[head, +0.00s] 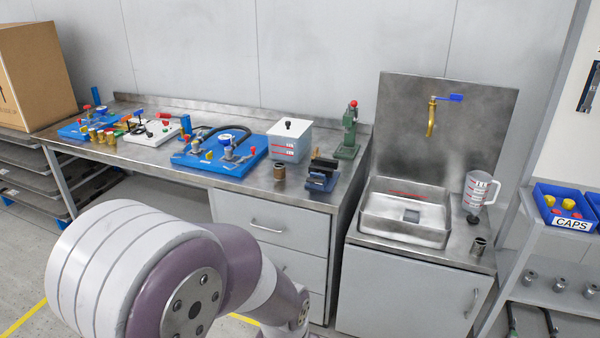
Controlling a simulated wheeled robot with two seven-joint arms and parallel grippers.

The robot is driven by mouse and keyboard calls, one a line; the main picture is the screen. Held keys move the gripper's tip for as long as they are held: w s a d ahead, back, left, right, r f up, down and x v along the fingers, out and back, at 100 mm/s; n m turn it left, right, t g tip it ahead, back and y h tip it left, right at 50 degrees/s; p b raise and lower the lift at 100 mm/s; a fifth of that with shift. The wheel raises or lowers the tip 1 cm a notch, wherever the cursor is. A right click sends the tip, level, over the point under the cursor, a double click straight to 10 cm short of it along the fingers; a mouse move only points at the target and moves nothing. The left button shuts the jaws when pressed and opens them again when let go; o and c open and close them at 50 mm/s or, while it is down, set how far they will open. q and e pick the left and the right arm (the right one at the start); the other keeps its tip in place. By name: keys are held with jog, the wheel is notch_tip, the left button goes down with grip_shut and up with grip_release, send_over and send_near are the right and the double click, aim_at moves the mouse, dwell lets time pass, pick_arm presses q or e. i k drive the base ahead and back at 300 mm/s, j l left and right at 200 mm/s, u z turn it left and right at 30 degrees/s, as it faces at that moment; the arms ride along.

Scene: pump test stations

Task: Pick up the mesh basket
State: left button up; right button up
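I cannot make out a mesh basket for sure. A small grey open-topped cylinder (478,246) stands at the front right of the sink counter; its wall is too small to tell whether it is mesh. A small brownish cylinder (279,171) stands near the front edge of the workbench (190,160). A grey square (411,215) shows at the bottom of the steel sink (402,237); I cannot tell what it is. One of my arms fills the lower left foreground. Neither gripper shows.
A brass tap (431,118) with a blue lever is above the sink. A measuring jug (478,188) stands right of it. The bench holds blue pump boards (193,160), a white lidded box (289,140), a vise (322,176) and a green press (349,131). A CAPS bin (572,224) is far right.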

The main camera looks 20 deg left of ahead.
aim_at(279, 168)
jog(key=i+j+z, duration=0.1)
jog(key=z, duration=0.35)
jog(key=j+z, duration=0.6)
jog(key=z, duration=0.3)
jog(key=j+z, duration=0.25)
jog(key=z, duration=0.2)
jog(key=k+j+z, duration=0.15)
jog(key=j, duration=0.45)
jog(key=k+j+z, duration=0.15)
jog(key=j, duration=0.4)
jog(key=k+j+z, duration=0.15)
jog(key=k+j, duration=0.15)
jog(key=j, duration=0.25)
jog(key=k+j+z, duration=0.15)
jog(key=j, duration=0.35)
jog(key=k+j+z, duration=0.15)
jog(key=k+j, duration=0.2)
jog(key=k+j+z, duration=0.15)
jog(key=k+j, duration=0.15)
jog(key=j, duration=0.25)
jog(key=k+j, duration=0.55)
jog(key=j, duration=0.2)
